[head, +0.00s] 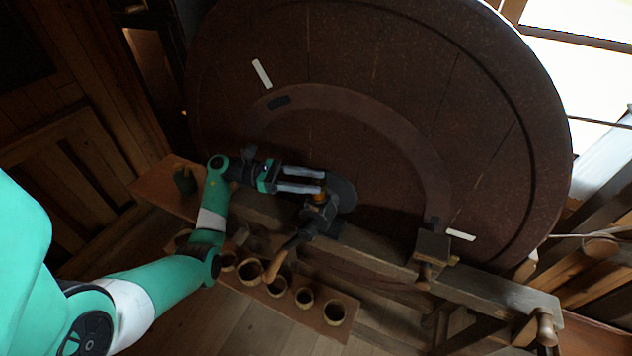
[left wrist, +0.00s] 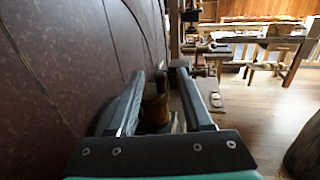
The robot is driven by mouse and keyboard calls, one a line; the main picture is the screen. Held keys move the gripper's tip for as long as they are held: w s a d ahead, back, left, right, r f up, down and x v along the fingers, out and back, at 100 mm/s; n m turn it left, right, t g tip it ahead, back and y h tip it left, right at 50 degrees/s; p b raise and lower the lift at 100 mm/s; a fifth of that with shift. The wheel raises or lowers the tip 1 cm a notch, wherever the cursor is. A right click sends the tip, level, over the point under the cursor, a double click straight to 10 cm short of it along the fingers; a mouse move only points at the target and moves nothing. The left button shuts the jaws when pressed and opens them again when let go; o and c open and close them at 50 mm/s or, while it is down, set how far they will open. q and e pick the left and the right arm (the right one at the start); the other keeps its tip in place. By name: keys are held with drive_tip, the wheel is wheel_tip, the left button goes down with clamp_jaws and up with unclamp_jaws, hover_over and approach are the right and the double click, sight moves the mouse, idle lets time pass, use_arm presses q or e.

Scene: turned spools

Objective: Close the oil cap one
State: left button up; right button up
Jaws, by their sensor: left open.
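A small amber-brown cup (head: 319,196) sits on a dark metal fitting on the wooden beam, in front of the big wheel. A dark rounded plate (head: 343,191) stands beside it; I cannot tell whether it is the oil cap. My left gripper (head: 322,181) reaches in from the left with its two pale fingers open at the cup. In the left wrist view the brown cup (left wrist: 155,108) shows between the open fingers (left wrist: 169,72), partly hidden by them. Whether a finger touches the cup cannot be told. My right gripper is not in view.
The large dark wheel (head: 400,90) rises right behind the gripper. A wooden handle (head: 277,262) slants down below the fitting. Several round cups (head: 335,312) stand on a low board. The wooden beam (head: 380,258) runs right to a block (head: 432,246).

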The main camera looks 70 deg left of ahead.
use_arm(q)
drive_tip(key=b+v, duration=0.1)
drive_tip(key=v, duration=0.9)
drive_tip(key=shift+b, duration=0.4)
